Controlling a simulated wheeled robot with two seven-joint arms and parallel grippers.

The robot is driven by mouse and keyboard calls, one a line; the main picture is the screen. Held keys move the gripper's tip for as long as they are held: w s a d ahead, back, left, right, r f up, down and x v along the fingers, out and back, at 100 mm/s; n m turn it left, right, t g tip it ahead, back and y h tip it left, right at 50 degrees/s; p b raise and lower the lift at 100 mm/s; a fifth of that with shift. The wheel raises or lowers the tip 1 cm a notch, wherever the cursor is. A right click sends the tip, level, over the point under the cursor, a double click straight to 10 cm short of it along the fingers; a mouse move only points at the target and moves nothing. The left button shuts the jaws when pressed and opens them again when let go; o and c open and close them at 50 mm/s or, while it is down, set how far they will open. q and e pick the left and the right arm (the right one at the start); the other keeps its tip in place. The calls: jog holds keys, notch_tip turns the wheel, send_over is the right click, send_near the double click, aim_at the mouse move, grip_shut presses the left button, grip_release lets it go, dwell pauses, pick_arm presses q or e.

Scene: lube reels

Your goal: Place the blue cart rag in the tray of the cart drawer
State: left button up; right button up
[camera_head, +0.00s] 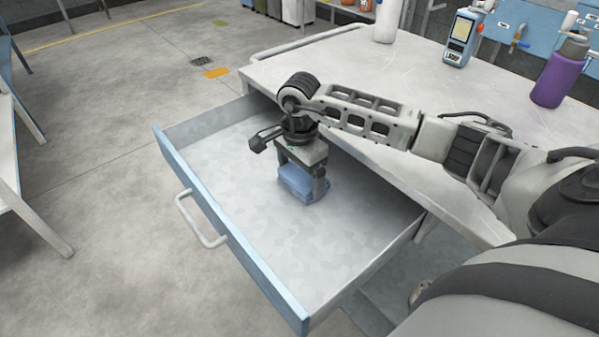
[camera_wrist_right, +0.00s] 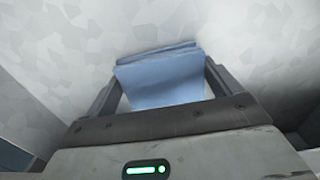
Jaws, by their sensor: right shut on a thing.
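The blue cart rag (camera_head: 297,184) is a folded cloth between the fingers of my right gripper (camera_head: 304,186). The gripper is shut on it and points down inside the open cart drawer (camera_head: 238,250). In the right wrist view the rag (camera_wrist_right: 160,78) sits between both fingers, with the pale drawer floor behind it. The rag is low, at or just above the tray floor (camera_head: 330,240); I cannot tell whether it touches. My left gripper is not in view.
The drawer has a blue front with a white handle (camera_head: 200,222). The cart top (camera_head: 400,95) holds a purple bottle (camera_head: 561,72), a handheld meter (camera_head: 462,38) and a white bottle (camera_head: 388,18). The rest of the tray is empty. Open floor lies to the left.

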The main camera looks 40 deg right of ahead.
aim_at(300, 176)
jog(key=shift+f, duration=0.3)
jog(key=o, duration=0.7)
jog(key=shift+r, duration=0.3)
jog(key=shift+w+r, duration=0.1)
jog(key=shift+r, duration=0.25)
notch_tip(300, 176, up, 11)
jog(key=shift+r, duration=0.1)
